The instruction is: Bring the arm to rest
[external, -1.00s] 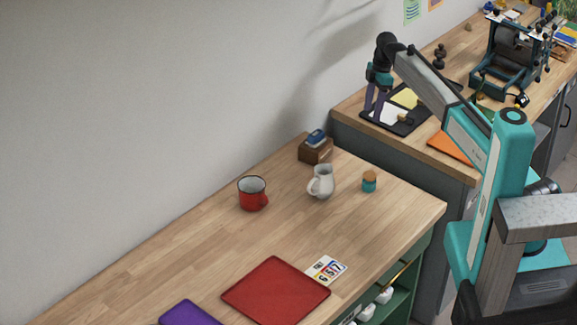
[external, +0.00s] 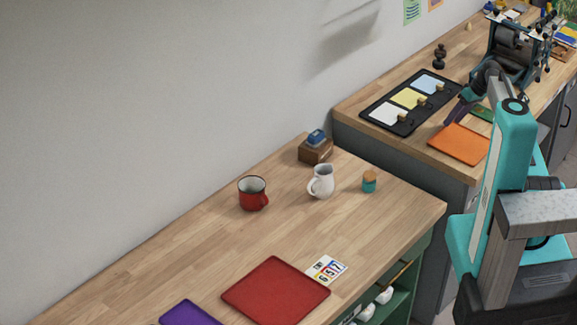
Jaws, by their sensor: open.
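My gripper (external: 447,122) hangs over the far bench, with its dark purple fingers pointing down and to the left. It is between the black tray (external: 377,123) and the orange sheet (external: 459,144). The fingers are apart and nothing shows between them, though they are small and partly overlap. My arm is folded back close to its teal column, and the column hides part of it.
The near bench carries a red mug (external: 252,194), a white pitcher (external: 321,182), a small jar (external: 369,182), a wooden block with a blue top (external: 315,148) and a red mat (external: 275,291). A press (external: 513,48) stands behind my arm.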

